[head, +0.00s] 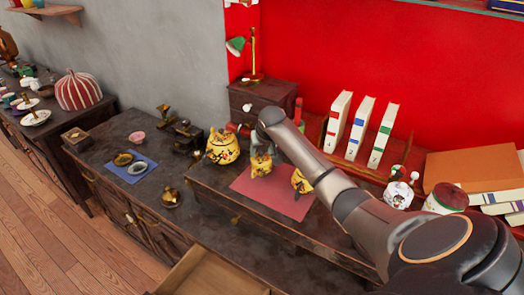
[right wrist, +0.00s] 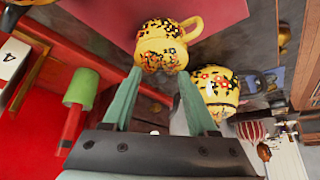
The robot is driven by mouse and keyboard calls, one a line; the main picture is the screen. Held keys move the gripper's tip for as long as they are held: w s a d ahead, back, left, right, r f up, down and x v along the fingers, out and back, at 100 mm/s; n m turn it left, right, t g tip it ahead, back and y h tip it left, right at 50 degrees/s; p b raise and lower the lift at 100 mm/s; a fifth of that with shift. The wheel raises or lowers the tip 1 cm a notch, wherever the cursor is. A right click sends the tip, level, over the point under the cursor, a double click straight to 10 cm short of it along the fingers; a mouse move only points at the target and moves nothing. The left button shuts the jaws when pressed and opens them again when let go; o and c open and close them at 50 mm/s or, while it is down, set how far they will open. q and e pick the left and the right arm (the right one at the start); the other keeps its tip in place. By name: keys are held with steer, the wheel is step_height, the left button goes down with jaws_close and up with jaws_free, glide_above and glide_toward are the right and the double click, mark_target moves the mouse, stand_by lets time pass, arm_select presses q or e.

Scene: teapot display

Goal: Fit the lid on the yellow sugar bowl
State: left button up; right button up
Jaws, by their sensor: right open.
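Three yellow flowered vessels stand around the dull red mat (head: 288,205) on the raised dark wood: a round pot (head: 222,147) on the left, a smaller middle vessel (head: 261,165) and one at right (head: 301,182), partly hidden by my arm. I cannot tell for sure which is the sugar bowl, and I cannot make out a loose lid. My right gripper (right wrist: 158,74) is open, its fingertips on either side of the near part of the middle vessel, which has a loop handle (right wrist: 160,45). Contact is unclear. The round pot (right wrist: 215,90) is close beside one finger. My left gripper is out of view.
A blue cloth (head: 131,168) with two small dishes lies left, near a small brass-coloured pot (head: 171,197). A drawer (head: 205,272) stands open in front. Books (head: 361,130), a white flowered pot (head: 398,195) and a lidded tin (head: 446,198) are at right.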

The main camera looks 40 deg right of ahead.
steer(key=v, duration=1.2)
steer(key=shift+s+r, duration=0.15)
steer(key=shift+r, duration=0.05)
stand_by(0.4)
